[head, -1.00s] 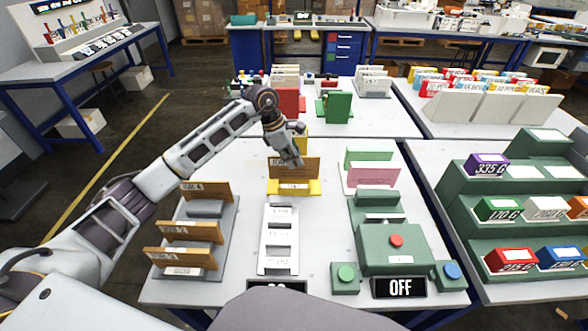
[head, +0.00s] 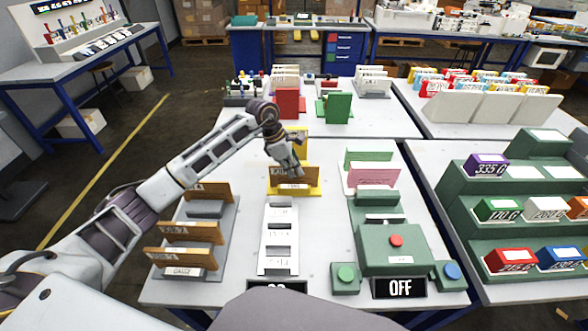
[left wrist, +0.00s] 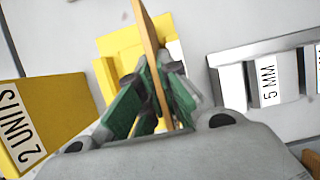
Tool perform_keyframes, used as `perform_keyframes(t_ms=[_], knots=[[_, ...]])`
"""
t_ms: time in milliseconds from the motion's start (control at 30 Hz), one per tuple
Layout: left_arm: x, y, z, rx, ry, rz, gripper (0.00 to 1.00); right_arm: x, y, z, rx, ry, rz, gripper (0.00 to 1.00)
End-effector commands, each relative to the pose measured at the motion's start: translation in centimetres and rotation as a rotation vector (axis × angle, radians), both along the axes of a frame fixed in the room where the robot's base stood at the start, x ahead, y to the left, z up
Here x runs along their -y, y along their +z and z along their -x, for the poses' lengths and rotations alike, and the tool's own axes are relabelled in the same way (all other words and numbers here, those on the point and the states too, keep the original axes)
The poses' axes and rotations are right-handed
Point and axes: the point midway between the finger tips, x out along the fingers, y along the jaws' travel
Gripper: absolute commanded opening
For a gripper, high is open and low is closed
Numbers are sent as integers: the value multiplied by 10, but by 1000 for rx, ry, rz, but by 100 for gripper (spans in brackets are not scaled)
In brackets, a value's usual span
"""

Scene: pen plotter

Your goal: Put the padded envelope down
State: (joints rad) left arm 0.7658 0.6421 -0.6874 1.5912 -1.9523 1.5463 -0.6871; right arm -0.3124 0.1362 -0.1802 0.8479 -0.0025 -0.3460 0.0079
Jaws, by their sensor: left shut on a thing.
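The padded envelope (head: 309,175) is a brown upright slab at the yellow holder (head: 294,191) in the middle of the table. In the left wrist view the envelope (left wrist: 148,38) is seen nearly edge-on, above or in the yellow holder (left wrist: 118,42). My left gripper (head: 290,171) is shut on the envelope's upper edge; its fingers (left wrist: 158,100) lie on both sides of it. I cannot tell if the envelope's lower edge touches the holder's floor. My right gripper is out of view.
More brown envelopes (head: 192,231) stand in a grey rack at the left. A white plate with slots (head: 279,245) lies in front of the holder. A green machine (head: 390,250) with buttons stands to the right. A yellow block marked "2 UNITS" (left wrist: 40,120) is close to the gripper.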

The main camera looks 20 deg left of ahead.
Motion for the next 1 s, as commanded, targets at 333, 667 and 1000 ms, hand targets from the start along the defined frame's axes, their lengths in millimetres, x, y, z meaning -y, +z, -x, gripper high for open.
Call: perform_keyframes(t_ms=[333,667,1000], knots=[[0,-2,0,0,0,0,0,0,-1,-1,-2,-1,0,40],[0,-2,0,0,0,0,27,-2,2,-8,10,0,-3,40],[0,0,0,0,0,0,27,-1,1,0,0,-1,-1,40]])
